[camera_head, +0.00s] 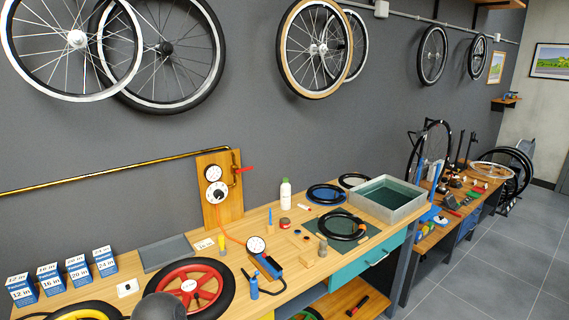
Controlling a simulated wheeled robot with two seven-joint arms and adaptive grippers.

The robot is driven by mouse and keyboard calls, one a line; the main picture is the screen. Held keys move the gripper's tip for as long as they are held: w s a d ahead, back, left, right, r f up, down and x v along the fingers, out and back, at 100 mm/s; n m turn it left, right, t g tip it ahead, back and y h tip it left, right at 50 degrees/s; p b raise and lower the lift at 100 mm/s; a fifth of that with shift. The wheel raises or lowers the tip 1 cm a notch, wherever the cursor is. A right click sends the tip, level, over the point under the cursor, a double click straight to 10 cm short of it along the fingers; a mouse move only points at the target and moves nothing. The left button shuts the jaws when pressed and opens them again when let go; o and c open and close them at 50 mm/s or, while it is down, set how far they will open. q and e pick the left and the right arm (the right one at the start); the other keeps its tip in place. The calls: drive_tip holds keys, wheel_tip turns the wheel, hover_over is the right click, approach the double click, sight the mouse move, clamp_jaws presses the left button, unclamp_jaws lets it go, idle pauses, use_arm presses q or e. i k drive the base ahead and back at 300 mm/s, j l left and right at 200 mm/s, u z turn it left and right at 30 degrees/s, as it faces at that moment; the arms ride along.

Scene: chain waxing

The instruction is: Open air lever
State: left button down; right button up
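A red lever (244,169) sits on the brass air pipe (110,173) at the upper right of a wooden wall board (212,215). The lever points sideways to the right, roughly level. Below and left of it on the board are a round gauge (212,174) and a round regulator with a dark knob (217,194). An orange hose (232,238) runs from the board down toward a blue inflator with a gauge (268,262) on the bench.
The wooden workbench (318,272) stands below the board, with a red-rimmed wheel (189,284), blue boxes (50,278), a white bottle (285,194), tyres and a metal water tank (402,192). A grey tray (165,253) lies left of the board. Wheels hang on the wall above.

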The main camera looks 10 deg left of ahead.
sight(248, 168)
drive_tip(key=i+l+u, duration=0.15)
drive_tip(key=l+u, duration=0.2)
drive_tip(key=i+l+u, duration=0.1)
drive_tip(key=l+u, duration=0.3)
drive_tip(key=l, duration=0.2)
drive_tip(key=l+u, duration=0.35)
drive_tip(key=l, duration=0.15)
